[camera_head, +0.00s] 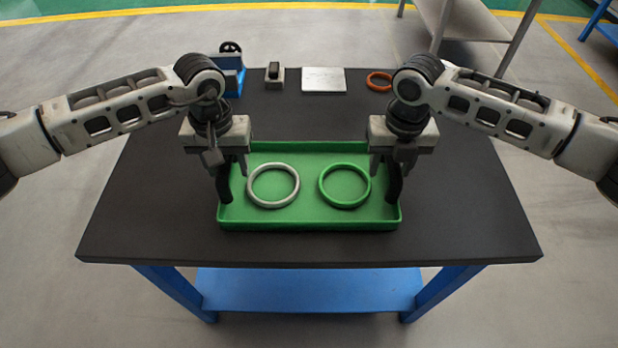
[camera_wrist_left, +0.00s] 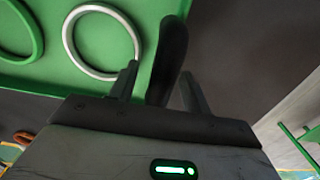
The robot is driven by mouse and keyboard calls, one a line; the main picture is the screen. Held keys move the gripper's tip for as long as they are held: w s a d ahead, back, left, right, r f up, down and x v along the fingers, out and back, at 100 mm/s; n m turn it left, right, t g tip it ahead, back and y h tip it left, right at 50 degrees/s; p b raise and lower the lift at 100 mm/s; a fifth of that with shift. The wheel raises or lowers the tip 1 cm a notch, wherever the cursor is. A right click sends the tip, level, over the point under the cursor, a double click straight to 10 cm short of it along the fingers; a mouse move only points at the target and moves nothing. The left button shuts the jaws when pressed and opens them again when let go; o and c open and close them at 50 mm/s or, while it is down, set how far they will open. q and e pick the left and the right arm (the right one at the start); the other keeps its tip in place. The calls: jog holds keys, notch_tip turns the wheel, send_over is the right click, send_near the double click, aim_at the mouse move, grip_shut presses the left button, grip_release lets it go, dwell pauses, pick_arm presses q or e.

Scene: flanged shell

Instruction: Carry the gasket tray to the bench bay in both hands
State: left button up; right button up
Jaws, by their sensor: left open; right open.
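The green gasket tray (camera_head: 310,226) sits on the dark tabletop, with a black upright handle at each end. A silver ring (camera_head: 251,195) and a green ring (camera_head: 324,194) lie side by side in it. My left gripper (camera_head: 228,168) is open at the tray's left handle (camera_head: 224,190). In the left wrist view, that handle (camera_wrist_left: 170,55) stands between the two spread fingers of the left gripper (camera_wrist_left: 158,88). My right gripper (camera_head: 390,168) is open at the right handle (camera_head: 395,188); whether its fingers touch the handle is unclear.
Along the table's (camera_head: 140,210) back edge are a blue fixture (camera_head: 232,82), a small grey-and-black block (camera_head: 274,76), a pale plate (camera_head: 323,80) and an orange ring (camera_head: 371,84). A grey bench (camera_head: 462,18) stands behind at right. Tabletop beside the tray is clear.

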pick_arm(q)
jog(key=shift+f, duration=0.45)
pick_arm(e)
jog(key=shift+f, duration=0.45)
pick_arm(q)
grip_shut()
pick_arm(e)
grip_shut()
pick_arm(q)
jog(key=shift+w+r, duration=0.1)
jog(key=shift+r, duration=0.1)
pick_arm(e)
jog(key=shift+r, duration=0.2)
